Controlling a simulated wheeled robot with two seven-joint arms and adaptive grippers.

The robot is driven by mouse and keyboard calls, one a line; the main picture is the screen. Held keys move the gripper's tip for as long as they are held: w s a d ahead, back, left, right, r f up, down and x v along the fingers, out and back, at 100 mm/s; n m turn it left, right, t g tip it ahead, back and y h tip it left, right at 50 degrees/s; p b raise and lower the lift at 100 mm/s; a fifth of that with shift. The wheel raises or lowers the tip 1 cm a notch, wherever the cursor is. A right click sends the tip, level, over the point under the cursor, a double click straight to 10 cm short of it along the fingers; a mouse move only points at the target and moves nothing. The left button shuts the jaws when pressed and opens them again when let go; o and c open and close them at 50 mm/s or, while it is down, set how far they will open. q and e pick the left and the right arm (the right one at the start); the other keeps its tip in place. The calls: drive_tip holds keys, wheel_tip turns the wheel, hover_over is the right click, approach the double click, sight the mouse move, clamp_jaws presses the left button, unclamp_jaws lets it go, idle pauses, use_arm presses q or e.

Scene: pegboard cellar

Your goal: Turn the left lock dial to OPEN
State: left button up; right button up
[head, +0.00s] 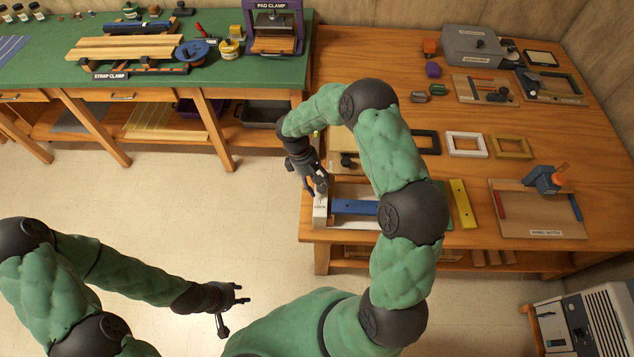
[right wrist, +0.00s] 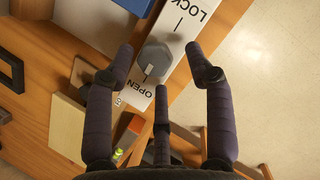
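The left lock dial (right wrist: 153,62) is a grey knob on a white panel (right wrist: 180,40) marked LOCK and OPEN. Its white mark lies on the side facing the word OPEN. My right gripper (right wrist: 160,75) is open; its fingers are spread around the dial, with visible gaps between them and the knob. In the head view, my right gripper (head: 318,187) points down at the white panel (head: 320,212) on the left edge of the wooden table, hiding the dial. My left gripper (head: 232,308) is open and empty above the floor, away from the table.
Picture frames (head: 466,145) and a panel fixture (head: 538,212) stand further right. A green-topped bench (head: 60,70) is at back left. Open floor lies between.

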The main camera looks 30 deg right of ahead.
drive_tip(key=shift+r, duration=0.25)
drive_tip(key=v, duration=1.1)
drive_tip(key=shift+w+r, duration=0.2)
drive_tip(key=shift+a, duration=0.1)
drive_tip(key=s+a+f+m+y, duration=0.1)
drive_tip(key=s+a+f+y, duration=0.1)
drive_tip(key=s+a+f, duration=0.3)
drive_tip(key=s+a+f+t+y+b, duration=0.1)
drive_tip(key=a+f, duration=0.1)
drive_tip(key=f, duration=0.4)
drive_tip(key=s+a+f+m+y, duration=0.1)
drive_tip(key=s+a+f+y, duration=0.1)
drive_tip(key=s+a+f, duration=0.3)
drive_tip(key=s+a+f+m+t, duration=0.1)
drive_tip(key=s+f+m, duration=0.2)
drive_tip(key=s, duration=0.2)
drive_tip(key=s+a+f+m+t+y+b, duration=0.1)
drive_tip(key=s+f+m+t, duration=0.1)
drive_tip(key=s, duration=0.4)
drive_tip(key=shift+a+f+m, duration=0.4)
drive_tip(key=shift+f+m, duration=0.2)
drive_tip(key=shift+f, duration=0.35)
